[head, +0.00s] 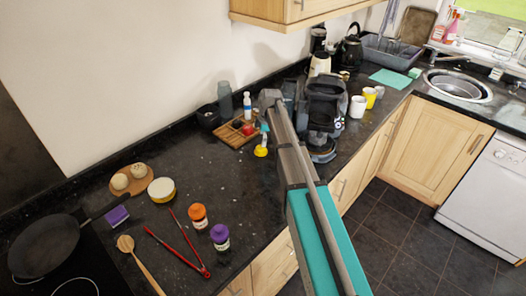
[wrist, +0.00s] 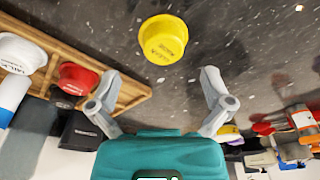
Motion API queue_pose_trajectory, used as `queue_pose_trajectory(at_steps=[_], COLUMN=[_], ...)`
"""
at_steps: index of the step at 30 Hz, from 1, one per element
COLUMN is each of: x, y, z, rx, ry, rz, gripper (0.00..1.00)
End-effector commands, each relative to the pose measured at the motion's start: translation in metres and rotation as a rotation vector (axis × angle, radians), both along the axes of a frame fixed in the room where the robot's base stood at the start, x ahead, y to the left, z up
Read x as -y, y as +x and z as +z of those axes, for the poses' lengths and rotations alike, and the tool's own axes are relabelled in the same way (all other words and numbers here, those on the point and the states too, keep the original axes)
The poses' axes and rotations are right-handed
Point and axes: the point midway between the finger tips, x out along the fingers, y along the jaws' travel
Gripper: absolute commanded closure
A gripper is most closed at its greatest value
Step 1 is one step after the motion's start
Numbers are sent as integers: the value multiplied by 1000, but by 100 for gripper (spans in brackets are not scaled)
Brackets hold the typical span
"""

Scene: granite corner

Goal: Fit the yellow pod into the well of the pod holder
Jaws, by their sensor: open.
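The yellow pod (wrist: 163,40) is a small tapered cup with dark lettering on its face. In the wrist view it lies just beyond my open, empty fingertips (wrist: 162,80), roughly centred between them. In the head view the yellow pod (head: 261,151) rests on the dark counter right of a wooden tray, with my gripper (head: 264,133) just above it. The wooden tray (head: 226,133) has dividing slats and may be the pod holder; I cannot tell for sure. A red pod (wrist: 78,78) is on this tray. No empty well shows clearly.
A white and blue bottle (head: 247,106) and a dark pot (head: 208,117) stand behind the tray. A black appliance (head: 325,100) stands to the right, close to my arm. Orange-lidded (head: 198,216) and purple-lidded (head: 220,236) jars stand nearer.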

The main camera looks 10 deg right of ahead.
Motion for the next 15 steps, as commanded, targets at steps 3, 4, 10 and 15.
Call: queue_pose_trajectory(at_steps=[3,4,10,15], x=[-2,-3,-7,-8], y=[-1,-1,-2,-2], z=[-12,-14,-30,-41], rx=[0,0,0,0], ry=[0,0,0,0], rz=[1,1,1,1], gripper=[0,0,0,0])
